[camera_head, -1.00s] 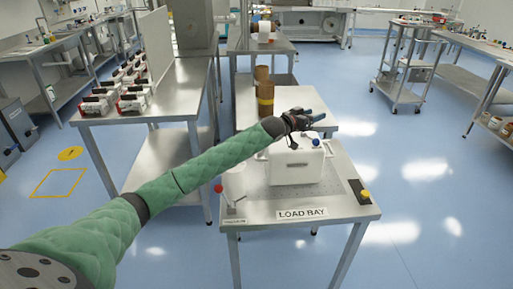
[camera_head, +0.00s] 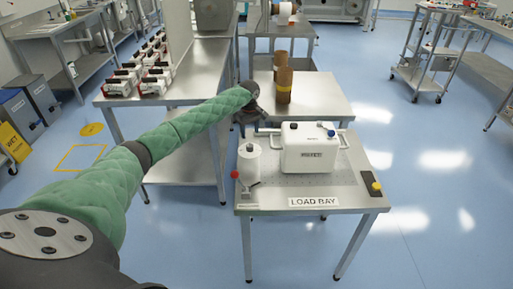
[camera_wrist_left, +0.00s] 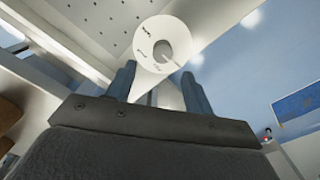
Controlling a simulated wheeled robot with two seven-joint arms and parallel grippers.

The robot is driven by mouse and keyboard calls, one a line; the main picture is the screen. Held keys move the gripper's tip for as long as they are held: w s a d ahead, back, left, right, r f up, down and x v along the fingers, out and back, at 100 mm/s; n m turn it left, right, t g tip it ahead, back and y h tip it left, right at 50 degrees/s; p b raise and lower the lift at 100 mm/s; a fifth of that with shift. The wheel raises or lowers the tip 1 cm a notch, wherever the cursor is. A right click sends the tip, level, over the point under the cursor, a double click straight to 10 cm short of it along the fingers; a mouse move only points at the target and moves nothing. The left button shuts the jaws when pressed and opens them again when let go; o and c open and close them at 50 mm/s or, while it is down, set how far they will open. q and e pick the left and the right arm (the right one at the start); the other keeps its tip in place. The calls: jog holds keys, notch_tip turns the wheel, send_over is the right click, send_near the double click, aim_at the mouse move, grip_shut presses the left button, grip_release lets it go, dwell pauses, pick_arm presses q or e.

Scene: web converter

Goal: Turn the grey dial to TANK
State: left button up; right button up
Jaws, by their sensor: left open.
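The grey dial (camera_wrist_left: 162,49) sits in the middle of a round white face (camera_wrist_left: 148,30) with small dark marks around it; the marks are too small to read. This face appears to be the top of the white canister (camera_head: 249,163) at the left of the load bay table. My left gripper (camera_wrist_left: 160,76) is open, its two blue-grey fingers pointing toward the white face, with the dial seen beyond and between the tips, apart from them. In the head view my left gripper (camera_head: 258,122) hangs above and behind the canister. My right gripper is not in view.
A white box (camera_head: 310,150) with knobs on top stands right of the canister on the load bay table (camera_head: 300,186). A red-balled lever (camera_head: 235,175) is at the table's left front, a yellow button (camera_head: 376,186) at the right. Brown rolls (camera_head: 284,85) stand behind.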

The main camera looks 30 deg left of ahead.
aim_at(250, 145)
pick_arm(q)
jog(key=shift+s+a+f, duration=0.1)
jog(key=shift+s+f, duration=0.1)
jog(key=shift+f, duration=0.35)
jog(key=shift+f+p, duration=1.1)
jog(key=shift+f, duration=2.25)
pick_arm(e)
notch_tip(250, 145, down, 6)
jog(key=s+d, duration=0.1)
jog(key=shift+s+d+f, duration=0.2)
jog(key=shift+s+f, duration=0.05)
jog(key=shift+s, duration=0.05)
pick_arm(q)
jog(key=c, duration=1)
